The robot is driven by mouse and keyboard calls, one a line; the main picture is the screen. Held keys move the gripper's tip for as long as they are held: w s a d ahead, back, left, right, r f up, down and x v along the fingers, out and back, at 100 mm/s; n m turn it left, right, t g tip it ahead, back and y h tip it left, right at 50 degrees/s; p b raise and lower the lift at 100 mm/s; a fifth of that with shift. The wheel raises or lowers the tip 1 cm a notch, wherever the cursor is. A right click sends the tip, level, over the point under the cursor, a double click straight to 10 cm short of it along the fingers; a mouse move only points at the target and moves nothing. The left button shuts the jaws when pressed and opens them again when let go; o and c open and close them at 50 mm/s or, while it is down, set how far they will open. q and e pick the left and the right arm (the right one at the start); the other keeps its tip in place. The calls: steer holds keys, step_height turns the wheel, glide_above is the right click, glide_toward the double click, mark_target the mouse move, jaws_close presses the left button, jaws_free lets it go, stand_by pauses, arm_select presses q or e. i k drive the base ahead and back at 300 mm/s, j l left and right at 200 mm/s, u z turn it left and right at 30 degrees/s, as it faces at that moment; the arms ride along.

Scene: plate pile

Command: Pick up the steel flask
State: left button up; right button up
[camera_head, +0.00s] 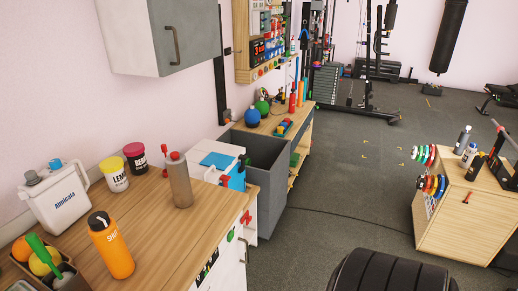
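A grey-brown metallic bottle (180,183) with a grey cap stands upright on the wooden counter, near its right part. A second grey bottle (463,140) with a dark cap stands on the low wooden cabinet at the far right. Either could be the steel flask; I cannot tell which from this view. An orange bottle (111,249) with a black lid stands at the front of the counter. Neither of my grippers is in view.
The wooden counter (170,240) also holds a white canister (55,197), two tubs (115,177) and a fruit box. A dark grey bin (268,155) stands beyond it. The wooden cabinet (465,220) is at right, with open floor (340,190) between.

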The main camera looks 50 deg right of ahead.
mark_target(177, 169)
steer(key=l+z, duration=0.15)
steer(key=z, duration=0.9)
steer(key=i+l+u, duration=0.1)
steer(key=l, duration=0.25)
steer(key=i+l, duration=0.35)
steer(key=l+u, duration=0.05)
